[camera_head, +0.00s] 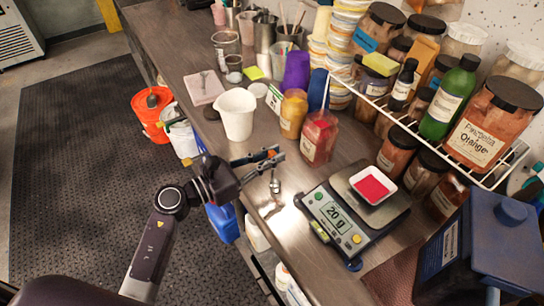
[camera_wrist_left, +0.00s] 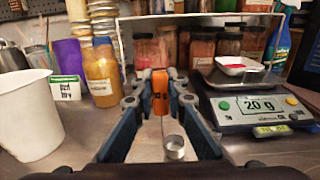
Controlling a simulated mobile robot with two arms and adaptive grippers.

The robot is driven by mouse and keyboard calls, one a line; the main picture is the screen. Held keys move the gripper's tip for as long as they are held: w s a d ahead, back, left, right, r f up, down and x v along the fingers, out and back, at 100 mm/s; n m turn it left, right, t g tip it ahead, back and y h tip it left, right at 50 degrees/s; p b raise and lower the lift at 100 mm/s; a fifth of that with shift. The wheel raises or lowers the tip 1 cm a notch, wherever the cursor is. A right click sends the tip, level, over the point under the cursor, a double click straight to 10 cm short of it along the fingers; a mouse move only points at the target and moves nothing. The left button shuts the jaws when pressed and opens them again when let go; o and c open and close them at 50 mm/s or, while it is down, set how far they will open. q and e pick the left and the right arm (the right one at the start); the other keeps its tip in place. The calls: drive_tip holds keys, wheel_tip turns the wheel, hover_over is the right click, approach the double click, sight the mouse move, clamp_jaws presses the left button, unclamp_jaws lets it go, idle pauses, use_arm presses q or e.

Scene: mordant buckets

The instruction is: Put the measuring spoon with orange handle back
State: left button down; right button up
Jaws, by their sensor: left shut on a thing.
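My left gripper (camera_head: 274,157) is above the front part of the bench, shut on the measuring spoon. In the left wrist view the spoon's orange handle (camera_wrist_left: 160,92) is between the fingertips of the gripper (camera_wrist_left: 160,88). Its thin stem leads to a small round metal cup (camera_wrist_left: 174,147), lower and nearer the camera. In the head view the metal cup (camera_head: 274,187) shows below the fingertips, over the bench; the handle is mostly hidden by the fingers. I cannot tell whether the cup touches the bench. My right gripper is not in view.
A white beaker (camera_head: 237,113) stands left of the gripper. Jars of red powder (camera_head: 319,139) and yellow powder (camera_head: 293,113) stand behind it. A scale (camera_head: 345,222) reading 20 g, with a tray of red powder (camera_head: 372,185), is to the right. A wire rack (camera_head: 440,150) is behind.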

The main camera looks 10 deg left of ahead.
use_arm(q)
drive_tip(key=shift+f, duration=0.2)
drive_tip(key=shift+f, duration=0.2)
drive_tip(key=c, duration=1.9)
unclamp_jaws()
drive_tip(key=shift+c, duration=0.2)
drive_tip(key=shift+r, duration=0.2)
drive_tip(key=b+v, duration=0.4)
drive_tip(key=v, duration=0.8)
drive_tip(key=shift+r, duration=0.1)
